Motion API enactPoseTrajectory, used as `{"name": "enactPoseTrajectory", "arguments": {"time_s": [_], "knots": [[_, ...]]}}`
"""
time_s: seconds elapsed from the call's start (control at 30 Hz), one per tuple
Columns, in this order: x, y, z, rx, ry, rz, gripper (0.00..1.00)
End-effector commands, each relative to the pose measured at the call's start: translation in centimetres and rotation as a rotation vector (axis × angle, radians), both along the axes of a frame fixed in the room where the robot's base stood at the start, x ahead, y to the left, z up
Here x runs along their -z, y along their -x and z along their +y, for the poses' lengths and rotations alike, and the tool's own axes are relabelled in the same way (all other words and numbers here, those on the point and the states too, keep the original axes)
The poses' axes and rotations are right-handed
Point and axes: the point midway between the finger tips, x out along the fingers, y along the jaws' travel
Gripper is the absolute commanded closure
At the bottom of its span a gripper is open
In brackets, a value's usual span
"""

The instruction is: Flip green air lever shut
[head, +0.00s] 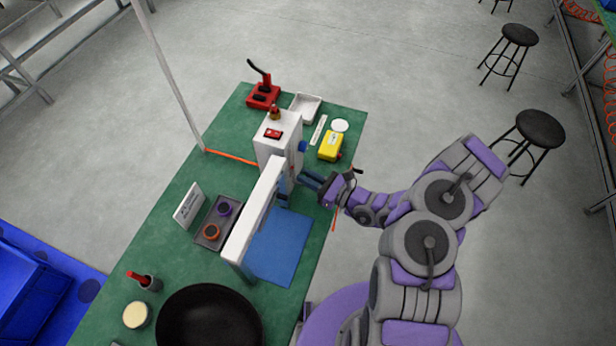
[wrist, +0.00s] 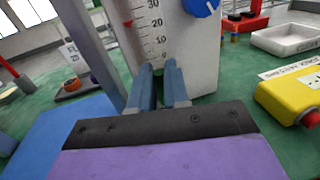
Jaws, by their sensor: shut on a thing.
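The white press-like unit (head: 280,145) stands on the green bench, and its face with a printed scale (wrist: 150,30) and a blue knob (wrist: 200,5) fills the upper middle of the wrist view. My gripper (head: 312,180) reaches in from the right to the unit's lower part. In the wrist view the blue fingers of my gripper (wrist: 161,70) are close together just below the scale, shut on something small.
A yellow box (head: 330,145) with a red button sits right of the unit, with a white tray (head: 305,106) and a red lever tool (head: 263,95) behind. A blue mat (head: 280,245) lies in front. A black bowl (head: 208,320) stands at the near end.

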Motion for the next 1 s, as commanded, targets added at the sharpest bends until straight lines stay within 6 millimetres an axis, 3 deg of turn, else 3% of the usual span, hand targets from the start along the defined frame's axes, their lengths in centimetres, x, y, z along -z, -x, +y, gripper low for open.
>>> {"name": "enactPoseTrajectory", "arguments": {"time_s": [0.27,1.0], "knots": [[-0.1,-0.7,-0.3,0.003,-0.046,0.123,1.00],[1.1,-3.2,-1.2,0.003,-0.280,0.766,1.00]]}}
